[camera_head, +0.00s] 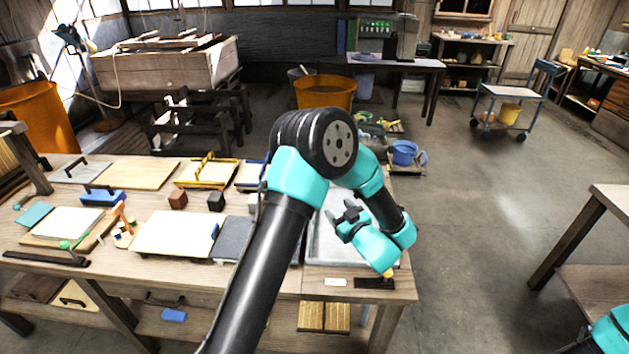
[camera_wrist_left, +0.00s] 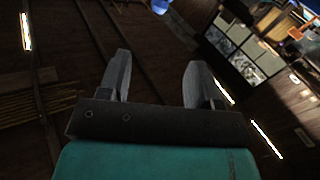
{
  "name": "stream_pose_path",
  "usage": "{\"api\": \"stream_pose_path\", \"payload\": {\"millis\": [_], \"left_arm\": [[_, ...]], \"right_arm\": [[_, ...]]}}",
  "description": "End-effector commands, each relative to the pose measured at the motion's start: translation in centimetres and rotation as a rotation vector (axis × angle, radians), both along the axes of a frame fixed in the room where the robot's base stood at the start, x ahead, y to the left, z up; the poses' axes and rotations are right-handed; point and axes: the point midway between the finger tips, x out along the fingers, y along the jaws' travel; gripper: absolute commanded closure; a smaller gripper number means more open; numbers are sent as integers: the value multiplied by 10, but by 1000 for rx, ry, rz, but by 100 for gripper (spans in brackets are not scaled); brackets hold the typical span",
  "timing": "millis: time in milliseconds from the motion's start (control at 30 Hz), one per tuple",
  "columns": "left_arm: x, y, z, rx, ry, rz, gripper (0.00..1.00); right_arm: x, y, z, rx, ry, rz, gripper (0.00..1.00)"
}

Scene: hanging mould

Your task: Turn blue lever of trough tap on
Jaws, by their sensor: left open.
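A wooden trough (camera_head: 165,68) stands at the back left in the head view. A small dark and blue fixture (camera_head: 70,36) with a hose hangs left of it; it may be the tap, but its lever is too small to make out. My left gripper (camera_head: 347,214) is over the right end of the workbench, far from the trough. Its two fingers are apart with nothing between them, as the left wrist view also shows (camera_wrist_left: 158,62). The trough tap cannot be picked out in the left wrist view. My right gripper is out of view; only a teal part of that arm shows at lower right.
The workbench (camera_head: 150,178) fills the left front, with boards, frames and small blocks on it. Orange tubs stand at the far left (camera_head: 42,115) and at the back middle (camera_head: 325,92).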

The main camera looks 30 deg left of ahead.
Motion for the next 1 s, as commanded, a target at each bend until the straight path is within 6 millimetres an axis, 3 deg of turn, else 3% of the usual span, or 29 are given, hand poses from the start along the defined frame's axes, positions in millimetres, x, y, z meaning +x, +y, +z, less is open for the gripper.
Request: {"api": "stream_pose_path", "payload": {"millis": [167,367,1000], "left_arm": [[2,4,0,-1,1,0,42],[13,23,0,-2,0,2,42],[68,115,0,-2,0,1,42]], "right_arm": [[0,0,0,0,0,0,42],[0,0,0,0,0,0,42],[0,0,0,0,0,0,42]]}}
